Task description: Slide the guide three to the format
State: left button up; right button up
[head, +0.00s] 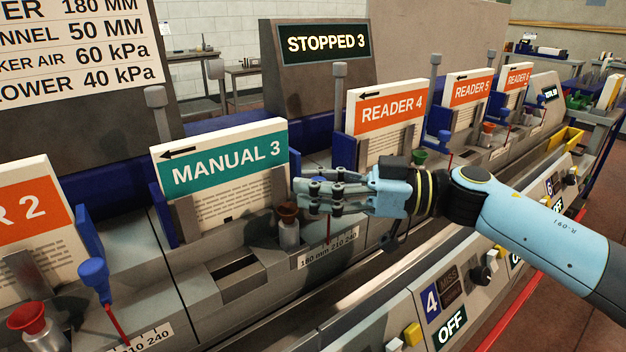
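The sign MANUAL 3 (222,165) marks station three. A scale (327,250) lettered 180 mm, 210, 240 is on the ledge in front of it. A thin red pointer (328,229) of guide three stands above the scale, near its middle. The guide's knob is mostly hidden by my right gripper (318,190), with a little blue showing at the fingers. The fingers are at the knob, but I cannot tell whether they grip it. A board (75,45) at upper left reads 180 MM, 50 MM, 60 kPa and 40 kPa. My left gripper is not in view.
A brown-topped cup (288,218) stands close left of my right gripper. The READER 4 block (385,115) is behind it. Guide two's blue knob (93,271) is at lower left. A display (326,43) reads STOPPED 3. A control panel (445,300) runs along the front.

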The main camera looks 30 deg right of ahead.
jog(key=shift+o, duration=1.3)
jog(key=shift+w, duration=0.1)
jog(key=v, duration=1.2)
